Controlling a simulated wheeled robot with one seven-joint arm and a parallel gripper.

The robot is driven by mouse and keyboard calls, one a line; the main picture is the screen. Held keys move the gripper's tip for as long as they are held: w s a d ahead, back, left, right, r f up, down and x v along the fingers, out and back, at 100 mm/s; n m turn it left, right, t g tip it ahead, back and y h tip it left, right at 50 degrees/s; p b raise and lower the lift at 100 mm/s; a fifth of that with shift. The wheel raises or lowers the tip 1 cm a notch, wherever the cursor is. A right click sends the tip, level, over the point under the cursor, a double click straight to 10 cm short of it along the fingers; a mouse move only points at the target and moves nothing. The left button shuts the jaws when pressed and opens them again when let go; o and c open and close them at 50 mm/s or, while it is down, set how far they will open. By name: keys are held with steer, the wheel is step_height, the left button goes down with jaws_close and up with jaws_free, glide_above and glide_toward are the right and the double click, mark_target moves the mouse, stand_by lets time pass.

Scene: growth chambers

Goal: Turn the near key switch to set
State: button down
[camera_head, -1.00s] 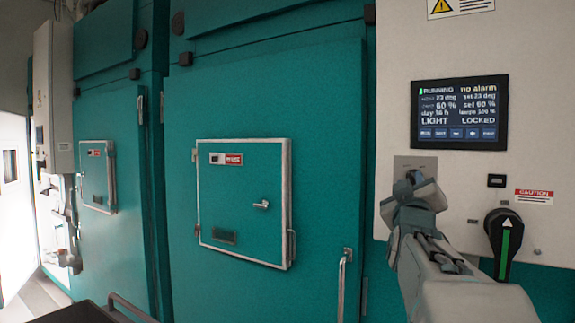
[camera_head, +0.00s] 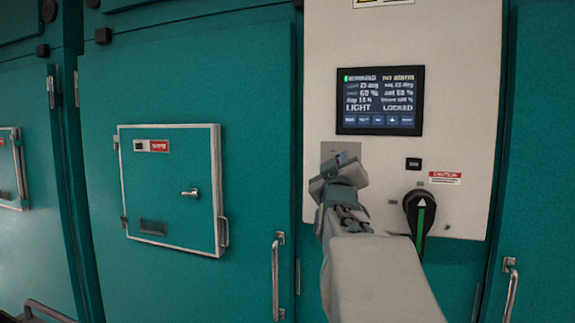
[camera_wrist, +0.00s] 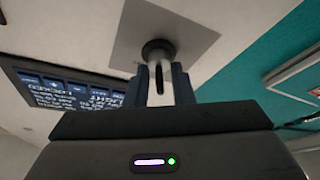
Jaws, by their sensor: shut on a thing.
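The near key switch sits on a grey metal plate (camera_head: 327,151) on the white control panel, mostly hidden in the head view by my gripper (camera_head: 343,168). In the wrist view the key switch (camera_wrist: 158,47) is a dark round collar on the plate (camera_wrist: 196,33). A key with a dark slot (camera_wrist: 160,82) stands out from it. My gripper (camera_wrist: 160,88) is shut on this key, one finger on each side. The display (camera_head: 379,101) above reads LIGHT and LOCKED.
A black rotary handle with a green bar (camera_head: 420,215) is to the right of my gripper, below a small black button (camera_head: 413,164) and a caution label (camera_head: 444,178). Left is a teal door (camera_head: 262,110) with a framed hatch (camera_head: 173,221) and a vertical door handle (camera_head: 277,275).

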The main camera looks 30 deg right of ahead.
steer(key=shift+f, duration=0.1)
steer(key=m+h+b, duration=0.1)
steer(key=m+b, duration=0.1)
steer(key=shift+f+m+g, duration=0.15)
steer(key=shift+m+g, duration=0.15)
steer(key=shift+g, duration=0.1)
steer(key=m+h+b, duration=0.1)
steer(key=m, duration=0.1)
steer(key=shift+m+g, duration=0.3)
steer(key=m+g+h, duration=0.1)
steer(key=m, duration=0.2)
steer(key=m+g+h, duration=0.1)
steer(key=m, duration=0.2)
steer(key=shift+r+m+g+h, duration=0.2)
steer(key=shift+m+g+h, duration=0.1)
steer(key=shift+h, duration=0.1)
steer(key=shift+m+g+h, duration=0.2)
steer(key=shift+m+g, duration=0.45)
steer(key=shift+m, duration=0.65)
steer(key=shift+m+g+h, duration=0.2)
steer(key=shift+m+g, duration=0.45)
steer(key=shift+m, duration=0.95)
steer(key=c, duration=1.6)
jaws_free()
steer(key=shift+d, duration=0.15)
